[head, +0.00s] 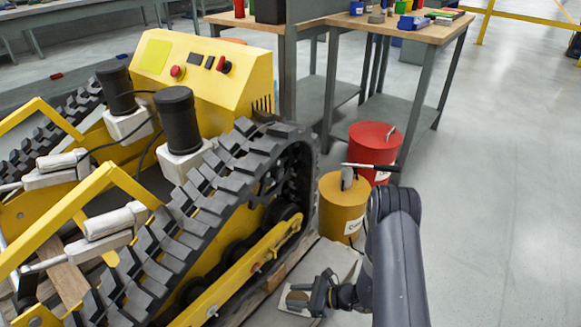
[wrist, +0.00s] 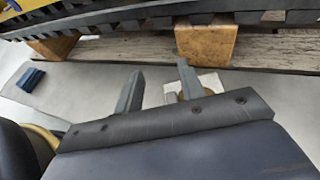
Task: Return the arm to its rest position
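My dark grey arm (head: 398,255) reaches down at the lower middle of the head view. My gripper (head: 308,293) is low near the floor, beside the right edge of the wooden pallet under the tracked carrier. In the wrist view my gripper (wrist: 160,72) shows two grey fingers standing apart, with nothing held between them. A small white and tan piece (wrist: 207,84) lies on the floor behind the right finger, partly hidden by it.
The yellow tracked carrier (head: 200,55) stands on a pallet (wrist: 130,53) close to my gripper. A yellow can (head: 342,208) and a red can (head: 373,145) stand near my arm. Workbenches (head: 395,32) are behind. Floor (head: 500,200) at right is clear. A blue block (wrist: 31,79) lies left.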

